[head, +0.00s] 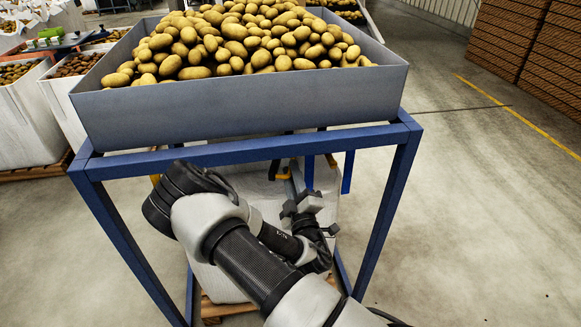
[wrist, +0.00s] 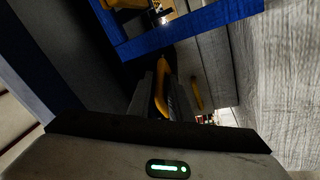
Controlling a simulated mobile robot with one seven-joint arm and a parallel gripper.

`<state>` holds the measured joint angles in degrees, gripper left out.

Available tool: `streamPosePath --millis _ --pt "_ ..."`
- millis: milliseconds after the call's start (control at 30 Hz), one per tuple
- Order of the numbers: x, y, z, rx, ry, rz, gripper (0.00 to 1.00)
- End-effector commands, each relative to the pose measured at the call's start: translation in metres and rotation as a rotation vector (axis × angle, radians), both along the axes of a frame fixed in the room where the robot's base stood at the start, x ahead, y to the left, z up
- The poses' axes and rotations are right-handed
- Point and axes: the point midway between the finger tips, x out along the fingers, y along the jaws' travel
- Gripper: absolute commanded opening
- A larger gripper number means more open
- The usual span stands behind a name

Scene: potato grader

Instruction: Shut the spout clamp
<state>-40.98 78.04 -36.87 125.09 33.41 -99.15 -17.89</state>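The yellow clamp lever (wrist: 161,90) shows in the wrist view. It stands between the two fingers of my gripper (wrist: 162,92). The fingers are apart, and the lever looks nearer the left finger; I cannot tell if it touches. A second yellow bar (wrist: 196,93) lies just right of the fingers. In the head view my gripper (head: 299,203) is under the hopper, inside the blue frame. A yellow part (head: 281,174) shows just above and left of it. The spout and most of the clamp are hidden behind the hopper and my arm.
The grey hopper (head: 240,111) full of potatoes (head: 250,38) stands on a blue frame (head: 395,190). A white bulk bag (head: 245,183) is beneath it, partly behind my arm. Crates of potatoes stand at left. The floor (head: 480,220) at right is clear.

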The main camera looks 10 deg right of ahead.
Motion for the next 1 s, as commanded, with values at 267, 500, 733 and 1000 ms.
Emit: streamPosePath --millis 267,500,733,1000 --pt "0.019 0.000 0.004 -0.001 0.001 0.000 0.18" --pt "0.020 0.000 0.004 -0.001 0.001 -0.001 0.18" --pt "0.020 0.000 0.004 0.000 0.001 0.000 0.00" --pt "0.020 0.003 0.003 0.002 -0.001 -0.016 0.00"
